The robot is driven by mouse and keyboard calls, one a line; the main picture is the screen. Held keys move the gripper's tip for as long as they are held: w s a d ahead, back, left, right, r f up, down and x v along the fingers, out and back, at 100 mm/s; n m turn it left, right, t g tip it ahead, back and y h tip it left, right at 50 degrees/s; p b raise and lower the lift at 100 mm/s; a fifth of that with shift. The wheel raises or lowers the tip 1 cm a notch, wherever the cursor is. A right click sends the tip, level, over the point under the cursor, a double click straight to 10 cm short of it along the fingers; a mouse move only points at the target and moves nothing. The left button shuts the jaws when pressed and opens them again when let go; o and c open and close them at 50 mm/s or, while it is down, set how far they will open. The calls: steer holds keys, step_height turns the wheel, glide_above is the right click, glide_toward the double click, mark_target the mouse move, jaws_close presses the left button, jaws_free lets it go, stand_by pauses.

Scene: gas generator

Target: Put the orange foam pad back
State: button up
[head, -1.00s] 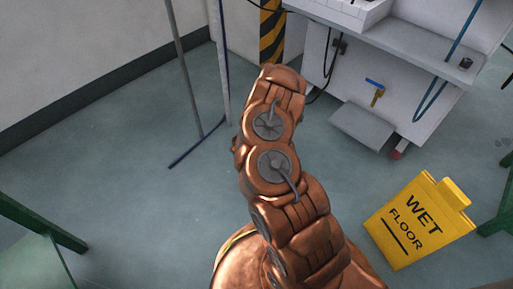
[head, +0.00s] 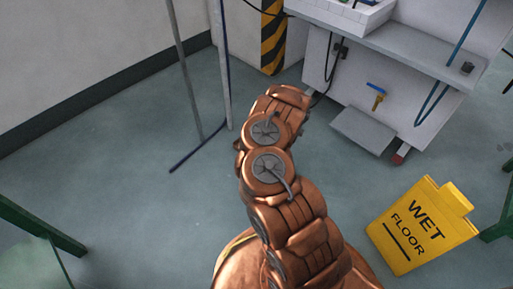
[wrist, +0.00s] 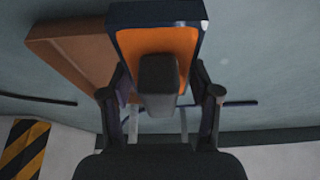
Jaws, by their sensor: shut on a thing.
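In the wrist view, my gripper (wrist: 162,95) has a dark finger on each side of a flat block with an orange face and a dark blue edge, which I take as the orange foam pad (wrist: 130,43). The fingers are shut on it, and it extends past them toward the top of the picture. A dark block in the middle covers part of the orange face. A brown flat-sided piece (wrist: 75,55) shows behind it at the left; I cannot tell what it is. In the head view my arm hides the gripper and the pad.
A yellow wet floor sign (head: 422,226) stands on the right. A white bench cabinet (head: 365,75) with a low step (head: 362,130) is at the back right. A thin metal stand (head: 187,80) is left of my arm. Green frame parts edge both sides. The floor at left is open.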

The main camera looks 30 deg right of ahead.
steer(key=shift+w+d+f, duration=0.1)
steer(key=shift+w+d, duration=0.25)
steer(key=shift+w, duration=0.35)
steer(key=shift+w+d+f, duration=0.1)
steer(key=shift+w+d, duration=0.3)
steer(key=shift+w, duration=0.3)
steer(key=shift+w+d+f, duration=0.1)
steer(key=shift+w+d, duration=0.25)
steer(key=shift+w, duration=0.35)
steer(key=shift+w+d, duration=0.45)
steer(key=shift+w, duration=0.1)
steer(key=shift+w+d+f, duration=0.15)
steer(key=shift+w+d, duration=0.1)
steer(key=shift+w, duration=0.5)
steer(key=shift+w+d+b, duration=0.3)
steer(key=shift+w+d, duration=0.2)
steer(key=shift+w, duration=0.35)
steer(key=shift+w+d+f, duration=0.1)
steer(key=shift+w+d, duration=0.1)
steer(key=shift+w, duration=0.3)
steer(key=shift+w+d+f, duration=0.1)
steer(key=shift+w+d, duration=0.05)
steer(key=shift+w, duration=0.35)
steer(key=shift+w+d, duration=0.35)
steer(key=shift+w, duration=0.1)
steer(key=shift+f+b, duration=1.15)
steer(key=shift+f, duration=0.55)
steer(key=shift+s+f, duration=0.1)
steer(key=shift+f, duration=0.1)
